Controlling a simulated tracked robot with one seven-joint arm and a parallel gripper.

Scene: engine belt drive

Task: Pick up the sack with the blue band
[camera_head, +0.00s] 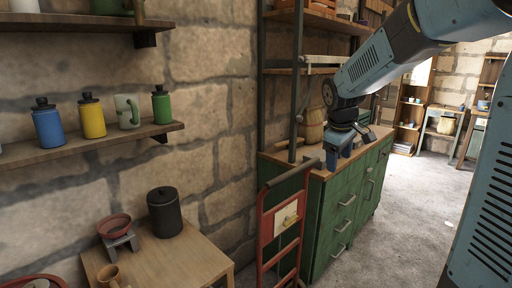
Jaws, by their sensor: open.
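A tan, rounded, sack-like thing (312,126) stands on the wooden top of the green cabinet (345,205), close to the wall. My gripper and wrist partly hide its right side, and I cannot make out a blue band on it. My gripper (335,164) points down over the cabinet top, just right of and in front of this thing in the picture. Its jaws are open. I see nothing held between them.
A red hand truck (281,228) stands against the cabinet's near end. A wooden table (165,262) at lower left holds a dark canister (165,212) and a red-bowled scale (115,228). A wall shelf (92,143) carries coloured bottles and a mug. Grey floor (405,215) is free right of the cabinet.

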